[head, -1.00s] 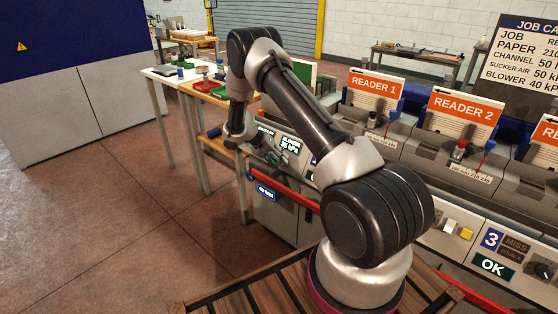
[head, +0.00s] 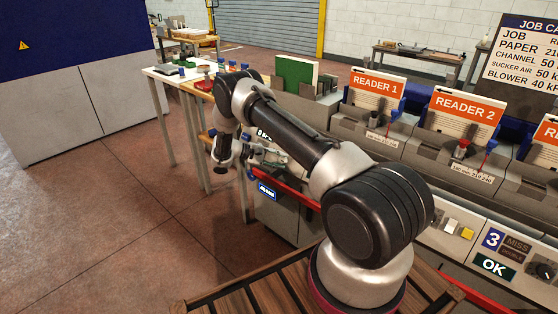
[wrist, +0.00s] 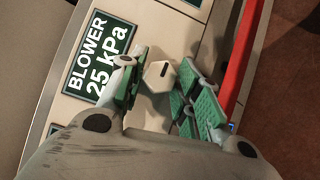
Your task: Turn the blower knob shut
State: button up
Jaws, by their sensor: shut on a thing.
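The blower knob (wrist: 159,77) is a pale hexagonal knob with a short black line on its face, seen in the wrist view. My gripper (wrist: 160,90) has its two green-padded fingers on either side of the knob, and it is shut on it. The blower display (wrist: 98,62) beside the knob reads BLOWER 25 kPa. In the head view my gripper (head: 264,156) is at the left end of the machine's front panel, where my arm hides most of the display and the knob is too small to make out.
A red rail (head: 290,188) runs along the machine front, close to the gripper; it also shows in the wrist view (wrist: 241,55). The job card board (head: 522,62) at the back right lists BLOWER 40 kPa. Open floor (head: 120,220) lies to the left.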

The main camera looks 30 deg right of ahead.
jog(key=n+h, duration=0.1)
jog(key=n, duration=0.2)
jog(key=n+t+h, duration=0.1)
jog(key=n, duration=0.1)
jog(key=shift+s+a+f+h, duration=0.1)
jog(key=shift+a+f+h, duration=0.05)
jog(key=shift+f+h, duration=0.15)
jog(key=n+t+h, duration=0.1)
jog(key=n, duration=0.1)
jog(key=n+t+h, duration=0.1)
jog(key=n, duration=0.2)
jog(key=shift+s+t, duration=0.15)
jog(key=shift+t, duration=0.15)
jog(key=n+t, duration=0.1)
jog(key=n, duration=0.2)
jog(key=n+t, duration=0.2)
jog(key=n, duration=0.1)
jog(key=shift+s+f+t+h, duration=0.15)
jog(key=shift+t+h, duration=0.15)
jog(key=shift+h, duration=0.1)
jog(key=n+t, duration=0.2)
jog(key=n, duration=0.1)
jog(key=n+t+y, duration=0.1)
jog(key=n+t, duration=0.1)
jog(key=n, duration=0.2)
jog(key=shift+s, duration=0.15)
jog(key=shift+n, duration=0.3)
jog(key=o, duration=1)
